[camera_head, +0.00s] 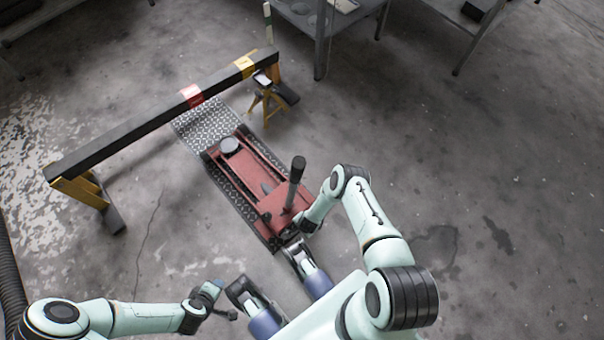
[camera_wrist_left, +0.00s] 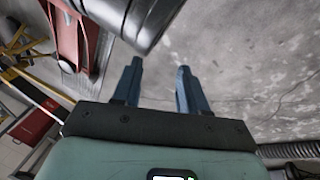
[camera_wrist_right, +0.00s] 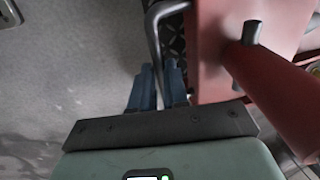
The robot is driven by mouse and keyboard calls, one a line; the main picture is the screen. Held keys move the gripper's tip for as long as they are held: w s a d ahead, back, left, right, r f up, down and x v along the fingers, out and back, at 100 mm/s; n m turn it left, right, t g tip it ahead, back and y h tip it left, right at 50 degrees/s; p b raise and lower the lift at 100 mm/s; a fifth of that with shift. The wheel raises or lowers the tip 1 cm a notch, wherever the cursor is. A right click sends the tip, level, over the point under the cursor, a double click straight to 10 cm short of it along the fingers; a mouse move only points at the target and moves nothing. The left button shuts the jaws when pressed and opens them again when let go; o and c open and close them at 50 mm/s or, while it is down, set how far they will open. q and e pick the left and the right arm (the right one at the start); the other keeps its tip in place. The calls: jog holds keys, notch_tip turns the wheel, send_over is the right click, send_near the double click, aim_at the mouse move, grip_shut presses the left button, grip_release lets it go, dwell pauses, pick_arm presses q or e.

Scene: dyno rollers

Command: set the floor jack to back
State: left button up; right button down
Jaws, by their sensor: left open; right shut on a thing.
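The red floor jack (camera_head: 250,182) lies on a dark diamond-plate strip, its round saucer (camera_head: 229,146) toward the beam. Its dark lever (camera_head: 295,180) stands up at the near end. My right gripper (camera_head: 301,224) is beside that near end. In the right wrist view my right gripper (camera_wrist_right: 160,72) is shut on a bent grey side handle (camera_wrist_right: 152,28) of the jack; the fingers partly hide the grip. My left gripper (camera_head: 217,286) is open and empty, low at the left. Its fingers (camera_wrist_left: 159,66) show apart in the left wrist view, where part of the jack (camera_wrist_left: 73,35) also shows.
A long dark beam (camera_head: 125,127) on yellow trestles spans behind the jack, with red and yellow bands. A small yellow stand (camera_head: 265,102) is near its right end. The diamond plate (camera_head: 205,122) continues beneath the beam. Metal tables (camera_head: 322,35) stand behind. Floor at right is clear.

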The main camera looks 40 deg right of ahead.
jog(key=shift+s+f, duration=0.1)
jog(key=shift+s, duration=0.4)
jog(key=c, duration=1.1)
grip_release()
jog(key=shift+w, duration=0.15)
pick_arm(q)
jog(key=s+d+r+g+h+p, duration=0.1)
jog(key=s+d+r+p, duration=0.3)
jog(key=s, duration=0.4)
notch_tip(320, 180, up, 2)
jog(key=shift+s+r+m+g+p, duration=0.2)
jog(key=shift+s+m+g+p, duration=0.1)
jog(key=shift+g+p, duration=0.55)
pick_arm(e)
jog(key=v, duration=1.3)
jog(key=shift+r, duration=0.3)
